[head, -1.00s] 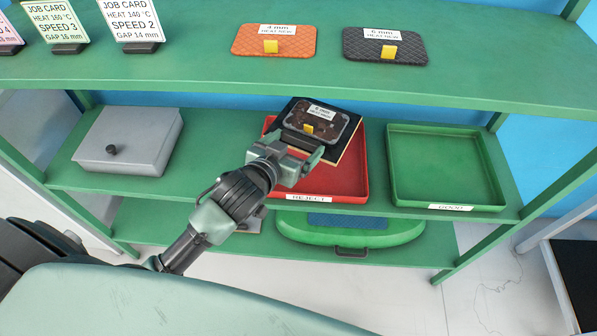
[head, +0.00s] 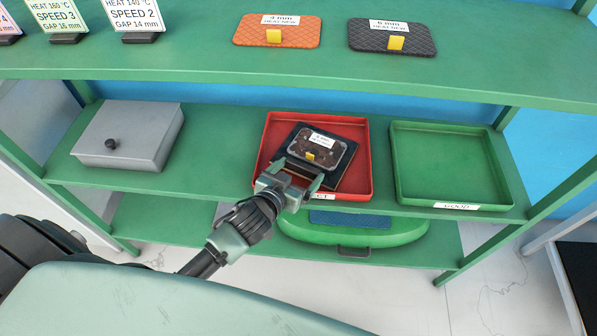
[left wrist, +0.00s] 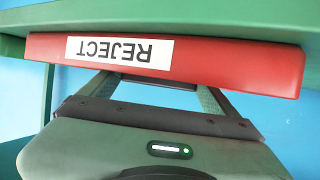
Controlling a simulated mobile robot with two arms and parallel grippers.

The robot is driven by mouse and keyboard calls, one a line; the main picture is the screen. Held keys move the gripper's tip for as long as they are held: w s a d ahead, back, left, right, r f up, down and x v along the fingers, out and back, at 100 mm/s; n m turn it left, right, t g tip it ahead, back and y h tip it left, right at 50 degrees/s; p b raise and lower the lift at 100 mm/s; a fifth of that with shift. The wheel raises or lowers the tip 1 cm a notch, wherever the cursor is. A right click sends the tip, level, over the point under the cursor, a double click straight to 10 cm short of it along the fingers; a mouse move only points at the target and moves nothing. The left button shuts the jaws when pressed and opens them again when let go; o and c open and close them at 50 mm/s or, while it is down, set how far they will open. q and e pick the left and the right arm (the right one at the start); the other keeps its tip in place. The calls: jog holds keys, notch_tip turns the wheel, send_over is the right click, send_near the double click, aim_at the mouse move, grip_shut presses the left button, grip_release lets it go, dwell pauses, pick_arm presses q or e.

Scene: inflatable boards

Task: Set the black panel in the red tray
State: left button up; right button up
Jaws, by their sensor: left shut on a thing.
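The black panel (head: 330,160) has a dark brown patch, a white label and a small yellow tab on top. My left gripper (head: 299,174) is shut on its near edge. In the head view the panel lies within the outline of the red tray (head: 358,177), turned at an angle to its sides. I cannot tell whether it touches the tray's floor. My right gripper is not in view.
An empty green tray (head: 450,165) stands to the right on the same shelf, and a grey box (head: 130,135) to the left. The upper shelf above holds an orange panel (head: 300,33), another black panel (head: 370,40) and cards.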

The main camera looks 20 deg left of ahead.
pick_arm(q)
jog(key=shift+f, duration=0.1)
jog(key=o, duration=1.4)
jog(key=shift+o, duration=0.2)
jog(key=v, duration=1.2)
jog(key=shift+a, duration=0.1)
